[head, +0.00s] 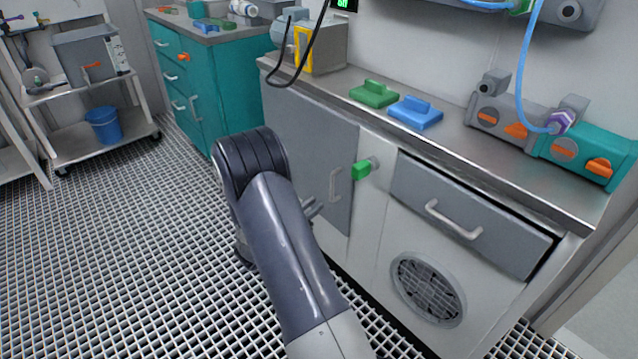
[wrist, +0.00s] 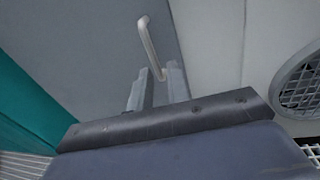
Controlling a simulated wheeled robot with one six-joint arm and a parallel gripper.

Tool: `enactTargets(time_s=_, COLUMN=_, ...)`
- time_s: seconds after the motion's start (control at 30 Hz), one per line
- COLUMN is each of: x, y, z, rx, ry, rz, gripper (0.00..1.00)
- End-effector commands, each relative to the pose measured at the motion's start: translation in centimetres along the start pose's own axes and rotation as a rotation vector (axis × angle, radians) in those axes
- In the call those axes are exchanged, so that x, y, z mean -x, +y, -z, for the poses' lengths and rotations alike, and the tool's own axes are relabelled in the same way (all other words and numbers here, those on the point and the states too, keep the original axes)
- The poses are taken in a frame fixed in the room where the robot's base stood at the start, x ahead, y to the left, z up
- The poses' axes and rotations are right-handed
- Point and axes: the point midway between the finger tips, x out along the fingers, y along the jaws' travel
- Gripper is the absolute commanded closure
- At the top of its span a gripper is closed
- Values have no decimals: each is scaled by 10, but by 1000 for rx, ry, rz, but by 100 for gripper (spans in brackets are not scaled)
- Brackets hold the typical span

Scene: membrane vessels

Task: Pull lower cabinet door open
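The lower cabinet door (head: 310,140) is a grey panel under the counter and looks closed. It also fills the upper left of the wrist view (wrist: 90,50). Its pale vertical bar handle (head: 335,186) is near the door's right edge. In the wrist view the handle (wrist: 149,43) rises beyond my fingers. My gripper (wrist: 160,74) is open, with one finger on each side of the handle's lower end; I cannot tell whether they touch it. In the head view my gripper (head: 313,209) is partly hidden by my arm, just left of and below the handle.
A green knob (head: 362,169) sticks out right of the door. Further right are a drawer (head: 465,205) with a handle and a round vent (head: 428,288). A teal cabinet (head: 190,85) stands at the back left. The grated floor (head: 110,260) at left is clear.

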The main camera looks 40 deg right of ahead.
Motion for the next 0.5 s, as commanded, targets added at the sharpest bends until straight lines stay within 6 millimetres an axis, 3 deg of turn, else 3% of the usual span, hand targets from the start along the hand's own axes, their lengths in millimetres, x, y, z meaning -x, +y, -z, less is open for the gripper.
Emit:
enactTargets(time_s=0.27, x=-18, y=9, z=6, rx=25, ry=-35, rz=-31, gripper=82)
enactTargets(time_s=0.5, x=-64, y=10, z=5, rx=24, ry=-35, rz=-29, gripper=82)
